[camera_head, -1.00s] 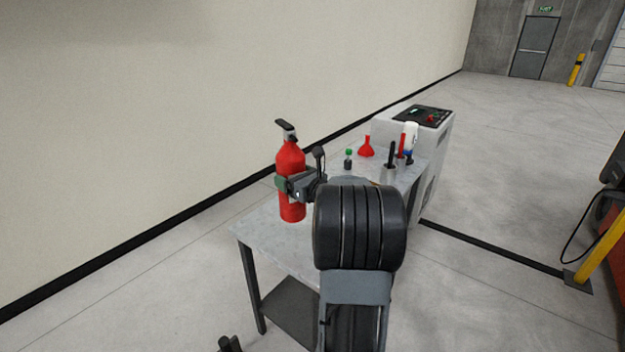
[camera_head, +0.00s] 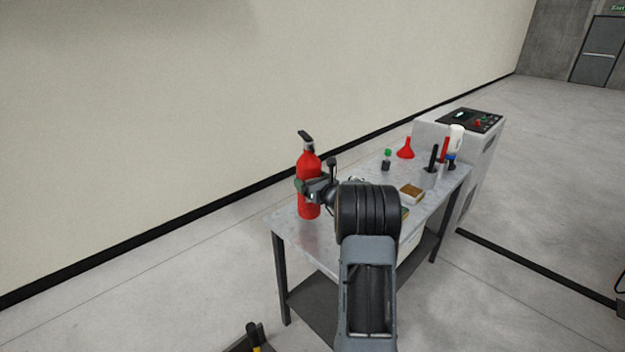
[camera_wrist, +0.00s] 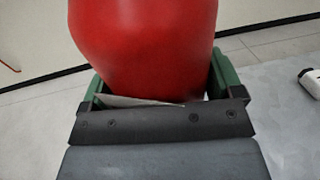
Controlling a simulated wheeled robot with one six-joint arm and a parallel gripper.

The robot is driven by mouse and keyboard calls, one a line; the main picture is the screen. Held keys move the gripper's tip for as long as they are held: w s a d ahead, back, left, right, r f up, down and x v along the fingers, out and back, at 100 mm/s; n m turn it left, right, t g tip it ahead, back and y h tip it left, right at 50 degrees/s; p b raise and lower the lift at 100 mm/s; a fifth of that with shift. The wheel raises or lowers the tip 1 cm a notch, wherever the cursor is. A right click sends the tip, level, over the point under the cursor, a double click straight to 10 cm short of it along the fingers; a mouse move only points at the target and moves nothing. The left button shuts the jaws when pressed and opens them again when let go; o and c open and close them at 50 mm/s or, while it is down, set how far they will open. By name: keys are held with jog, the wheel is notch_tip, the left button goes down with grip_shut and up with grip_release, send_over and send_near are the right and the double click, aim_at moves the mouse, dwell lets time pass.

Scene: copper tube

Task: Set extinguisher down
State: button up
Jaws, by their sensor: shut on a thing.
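The red fire extinguisher (camera_head: 309,170) is upright at the left end of the grey metal table (camera_head: 300,235). My gripper (camera_head: 302,187) is shut around the middle of its body, coming from the right. In the wrist view the red body (camera_wrist: 145,40) fills the upper middle between the green fingers of my gripper (camera_wrist: 160,85). The extinguisher's base appears at or just above the tabletop; I cannot tell whether it touches. Its black handle is at the top, clear of my gripper.
On the table are a brown-topped block (camera_head: 411,192), a small green-capped bottle (camera_head: 386,160), a red funnel (camera_head: 406,149) and a grey holder (camera_head: 429,177) with a black-handled tool. A machine with a control panel (camera_head: 470,120) stands behind. The wall is to the left.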

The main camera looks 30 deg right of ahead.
jog(key=shift+w, duration=0.2)
jog(key=shift+f, duration=1.5)
jog(key=shift+f+b, duration=0.25)
jog(key=shift+b, duration=0.05)
